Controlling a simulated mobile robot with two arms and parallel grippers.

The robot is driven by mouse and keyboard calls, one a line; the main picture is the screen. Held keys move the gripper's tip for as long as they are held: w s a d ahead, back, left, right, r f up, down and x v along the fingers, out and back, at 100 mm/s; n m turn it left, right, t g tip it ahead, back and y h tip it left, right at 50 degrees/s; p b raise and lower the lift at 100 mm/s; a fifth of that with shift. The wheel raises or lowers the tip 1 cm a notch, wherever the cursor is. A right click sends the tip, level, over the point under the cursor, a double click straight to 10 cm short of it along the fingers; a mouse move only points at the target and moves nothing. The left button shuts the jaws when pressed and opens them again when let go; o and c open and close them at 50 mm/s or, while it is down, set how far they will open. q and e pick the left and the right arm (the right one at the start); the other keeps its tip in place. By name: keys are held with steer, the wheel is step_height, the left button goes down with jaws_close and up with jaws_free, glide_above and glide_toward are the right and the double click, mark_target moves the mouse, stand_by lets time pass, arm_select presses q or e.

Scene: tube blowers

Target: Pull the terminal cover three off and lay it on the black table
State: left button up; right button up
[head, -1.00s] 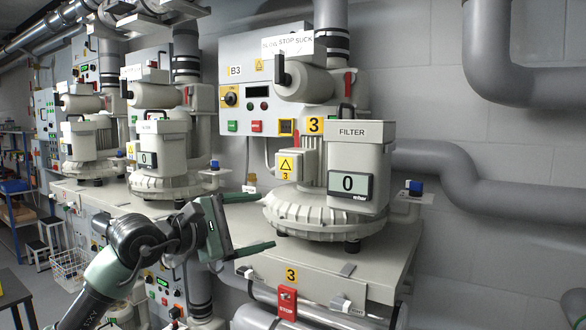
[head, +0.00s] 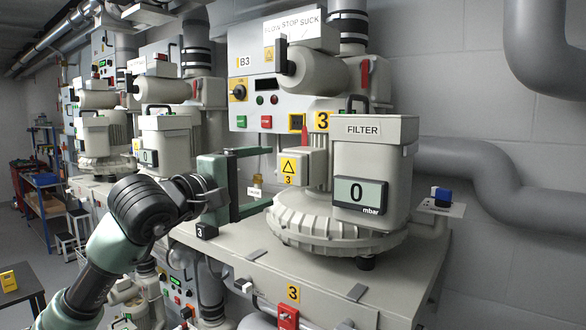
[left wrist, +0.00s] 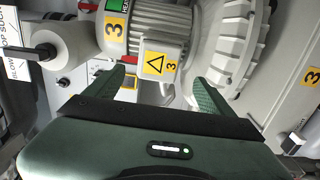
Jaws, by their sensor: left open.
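Terminal cover three (head: 303,168) is a light grey box with a yellow warning triangle and a "3" label. It sits on the side of blower three, left of the FILTER box. My left gripper (head: 266,178) is open and empty just left of the cover, fingers pointing at it, one higher and one lower. In the left wrist view the cover (left wrist: 153,58) lies ahead between the two green fingers (left wrist: 157,82), apart from them. The black table (head: 33,297) shows at the lower left edge, partly cut off. My right gripper is out of view.
The FILTER box (head: 371,170) with its "0 mbar" display stands close right of the cover. The ribbed blower housing (head: 325,228) is below it. A control panel (head: 252,90) is behind. A yellow item (head: 8,281) lies on the black table.

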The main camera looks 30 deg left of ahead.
mark_target(288, 170)
arm_select(q)
steer(key=w+p, duration=0.3)
steer(key=shift+w+d+r, duration=0.15)
steer(key=shift+w+r, duration=0.1)
steer(key=shift+r, duration=0.1)
steer(key=w, duration=0.1)
steer(key=w+p, duration=0.1)
steer(key=w, duration=0.1)
steer(key=shift+w+d+f, duration=0.1)
steer(key=shift+d+f, duration=0.05)
steer(key=shift+f, duration=0.05)
steer(key=shift+w+f, duration=0.1)
steer(key=shift+w, duration=0.55)
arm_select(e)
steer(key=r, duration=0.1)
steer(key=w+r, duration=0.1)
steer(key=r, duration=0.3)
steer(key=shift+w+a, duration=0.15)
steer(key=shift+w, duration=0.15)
arm_select(q)
steer(key=shift+b, duration=0.3)
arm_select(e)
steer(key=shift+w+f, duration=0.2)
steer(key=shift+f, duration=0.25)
